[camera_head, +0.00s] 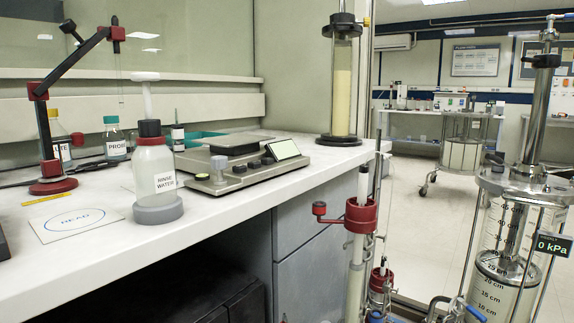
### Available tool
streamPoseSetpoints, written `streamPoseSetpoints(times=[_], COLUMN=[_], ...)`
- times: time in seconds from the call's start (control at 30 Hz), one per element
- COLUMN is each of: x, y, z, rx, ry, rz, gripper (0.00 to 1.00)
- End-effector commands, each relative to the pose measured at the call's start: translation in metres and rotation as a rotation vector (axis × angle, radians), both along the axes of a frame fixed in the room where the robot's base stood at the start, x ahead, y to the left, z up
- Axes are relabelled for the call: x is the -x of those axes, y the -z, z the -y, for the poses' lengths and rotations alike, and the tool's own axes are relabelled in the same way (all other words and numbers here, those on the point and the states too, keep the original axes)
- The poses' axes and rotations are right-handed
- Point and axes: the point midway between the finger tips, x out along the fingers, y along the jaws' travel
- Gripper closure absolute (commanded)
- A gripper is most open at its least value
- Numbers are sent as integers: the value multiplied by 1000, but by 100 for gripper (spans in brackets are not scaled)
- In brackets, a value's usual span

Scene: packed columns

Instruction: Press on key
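No lettering on the keys is readable, so I cannot tell which is the on key. My gripper is not in view.
A rinse water bottle (156,175) stands just left of the balance. A jointed black and red arm stand (52,186), a READ card (75,224) and reagent bottles (115,142) are farther left. A packed column (342,90) stands behind right. Red-clamped tubes (361,215) rise before the bench edge.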

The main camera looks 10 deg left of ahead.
Motion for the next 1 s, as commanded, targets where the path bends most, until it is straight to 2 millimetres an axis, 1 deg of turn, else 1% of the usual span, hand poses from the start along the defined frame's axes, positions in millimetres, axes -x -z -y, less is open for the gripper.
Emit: streamPoseSetpoints(times=[0.03,0.3,1.0], x=[0,0,0], y=[0,0,0], z=[0,0,0], rx=[0,0,0], ry=[0,0,0], rz=[0,0,0], gripper=[71,100,100])
